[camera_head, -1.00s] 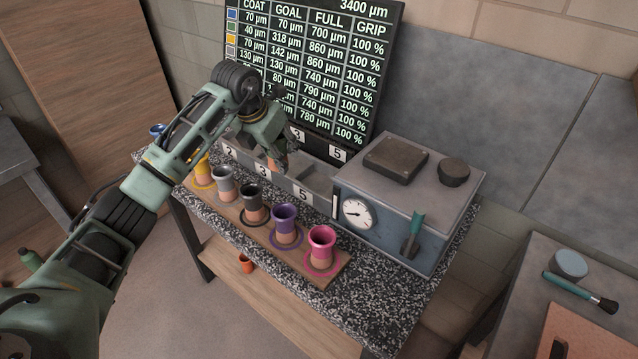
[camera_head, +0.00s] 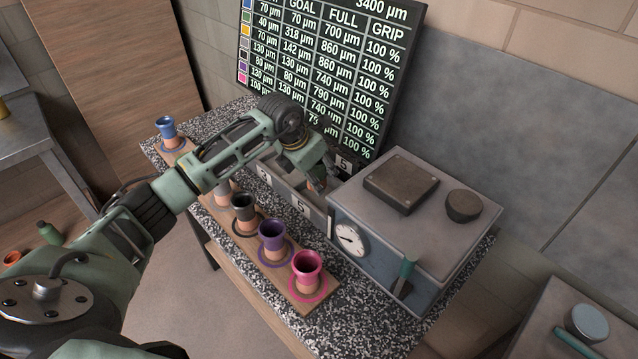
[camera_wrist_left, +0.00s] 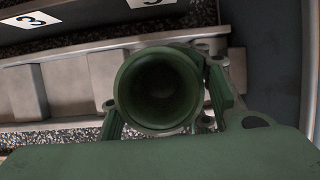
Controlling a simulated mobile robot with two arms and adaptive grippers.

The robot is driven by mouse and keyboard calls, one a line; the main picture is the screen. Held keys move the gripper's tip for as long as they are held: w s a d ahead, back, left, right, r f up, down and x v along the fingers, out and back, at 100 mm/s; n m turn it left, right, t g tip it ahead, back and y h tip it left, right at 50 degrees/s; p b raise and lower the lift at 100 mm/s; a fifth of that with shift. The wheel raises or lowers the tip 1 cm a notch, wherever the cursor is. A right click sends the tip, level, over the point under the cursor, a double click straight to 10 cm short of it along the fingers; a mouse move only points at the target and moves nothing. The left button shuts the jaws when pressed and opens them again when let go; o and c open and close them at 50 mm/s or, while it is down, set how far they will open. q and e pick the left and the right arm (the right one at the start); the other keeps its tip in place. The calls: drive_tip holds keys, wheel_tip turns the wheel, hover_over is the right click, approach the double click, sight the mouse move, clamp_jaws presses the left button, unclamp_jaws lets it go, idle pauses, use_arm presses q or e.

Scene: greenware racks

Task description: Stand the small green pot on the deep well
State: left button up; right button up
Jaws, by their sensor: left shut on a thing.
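My left gripper (camera_head: 318,181) is shut on the small green pot (camera_wrist_left: 160,88). The wrist view looks down into the pot's round dark mouth, with finger parts on both sides. In the head view only a brownish bit of the pot shows below the fingers. The gripper is over the right end of the grey row of wells (camera_head: 316,217), near labels "5", beside the grey cabinet. The row also shows in the wrist view (camera_wrist_left: 75,85) behind the pot. I cannot tell which well is the deep one, or whether the pot touches it. My right gripper is not in view.
Black (camera_head: 244,207), purple (camera_head: 271,236) and pink (camera_head: 307,265) pots stand on a board in front of the wells; a blue pot (camera_head: 167,128) is at its far left. The grey cabinet (camera_head: 440,215) with a dial stands close right. A number board (camera_head: 325,70) rises behind.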

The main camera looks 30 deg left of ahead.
use_arm(q)
drive_tip(key=shift+f, duration=0.3)
drive_tip(key=shift+w+f, duration=0.1)
drive_tip(key=shift+f, duration=0.25)
wheel_tip(320, 180, down, 2)
drive_tip(key=shift+w+d+f+p, duration=0.15)
drive_tip(key=shift+f+p, duration=0.1)
drive_tip(key=shift+p, duration=0.3)
drive_tip(key=shift+f, duration=0.35)
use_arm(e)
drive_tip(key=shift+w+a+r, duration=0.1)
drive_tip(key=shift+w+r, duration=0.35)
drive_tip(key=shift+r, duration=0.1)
